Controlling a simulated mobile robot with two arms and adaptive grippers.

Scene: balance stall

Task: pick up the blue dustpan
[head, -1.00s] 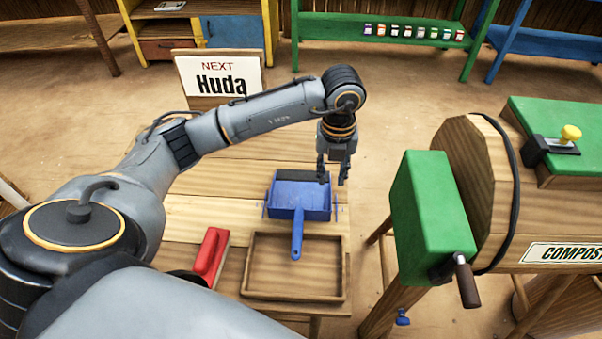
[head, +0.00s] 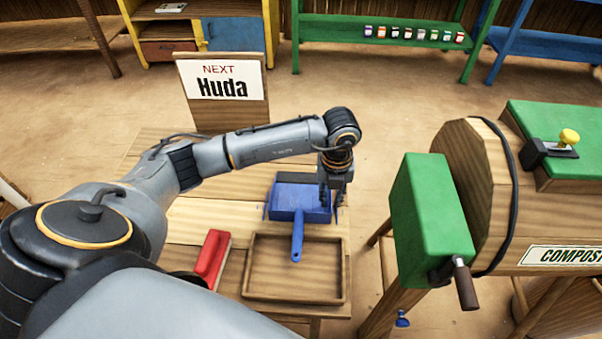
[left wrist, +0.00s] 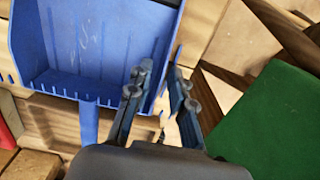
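The blue dustpan (head: 287,197) lies on the wooden table (head: 190,215), its handle pointing toward me. In the left wrist view, the dustpan (left wrist: 95,45) fills the upper left, with its handle running down. My left gripper (head: 331,197) points down at the dustpan's right side. In the left wrist view, the fingers of my left gripper (left wrist: 162,88) are apart, with the pan's right side wall between them. They do not look closed on it; whether either finger touches the wall I cannot tell. My right gripper is not in view.
A shallow wooden tray (head: 293,299) sits in front of the dustpan, partly under its handle. A red-topped block (head: 211,257) lies left of the tray. A sign (head: 222,80) stands at the back. The compost drum (head: 480,190) with a green box (head: 432,208) stands close on the right.

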